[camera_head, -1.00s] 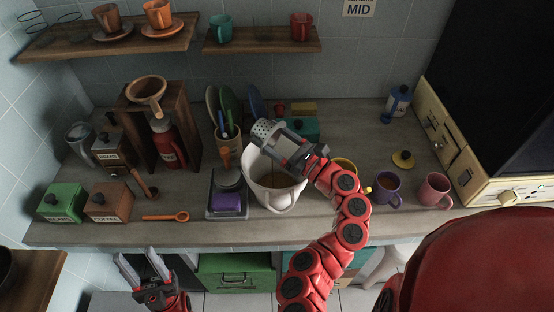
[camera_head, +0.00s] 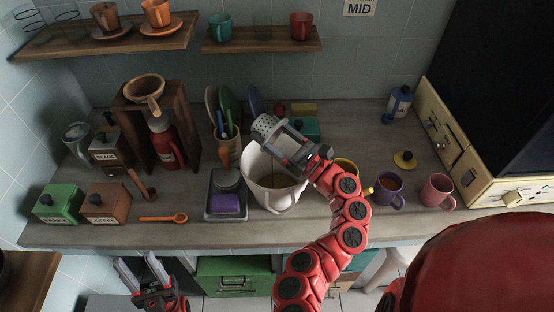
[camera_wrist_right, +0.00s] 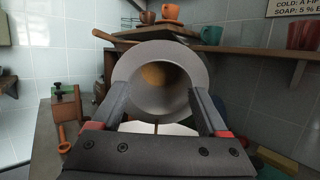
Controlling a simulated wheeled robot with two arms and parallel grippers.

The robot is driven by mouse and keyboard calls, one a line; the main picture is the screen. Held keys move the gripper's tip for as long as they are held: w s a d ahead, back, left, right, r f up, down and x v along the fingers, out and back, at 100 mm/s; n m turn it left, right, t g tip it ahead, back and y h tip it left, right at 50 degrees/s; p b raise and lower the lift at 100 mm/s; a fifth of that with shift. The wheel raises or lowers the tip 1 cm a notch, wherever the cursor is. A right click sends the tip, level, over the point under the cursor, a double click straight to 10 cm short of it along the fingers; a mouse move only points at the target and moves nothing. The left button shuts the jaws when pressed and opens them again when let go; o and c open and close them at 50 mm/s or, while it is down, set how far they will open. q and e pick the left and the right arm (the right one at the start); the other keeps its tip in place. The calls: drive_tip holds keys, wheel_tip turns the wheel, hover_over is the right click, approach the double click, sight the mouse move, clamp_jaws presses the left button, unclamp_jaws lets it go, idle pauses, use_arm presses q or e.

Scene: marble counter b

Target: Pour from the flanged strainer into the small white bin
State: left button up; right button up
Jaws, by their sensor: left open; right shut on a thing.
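The flanged strainer (camera_head: 266,127) is a pale perforated cup, held tilted above the back rim of the small white bin (camera_head: 262,168). My right gripper (camera_head: 283,144) is shut on it. In the right wrist view the strainer's wide flange (camera_wrist_right: 203,68) and open mouth face the camera, with something brown deep inside. The bin stands upright on the counter, with brown matter showing inside. Part of the bin shows below the strainer in the right wrist view (camera_wrist_right: 175,129). My left gripper (camera_head: 138,264) is open and empty, low in front of the counter.
A scale with a purple block (camera_head: 226,202) stands just left of the bin. A utensil pot (camera_head: 228,140) is behind it. Yellow (camera_head: 346,167), purple (camera_head: 389,187) and pink mugs (camera_head: 437,191) stand to the right.

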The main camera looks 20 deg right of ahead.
drive_tip(key=shift+s+d+r+t+y+b, duration=0.1)
drive_tip(key=shift+r+t+y+b, duration=0.2)
drive_tip(key=shift+b, duration=0.25)
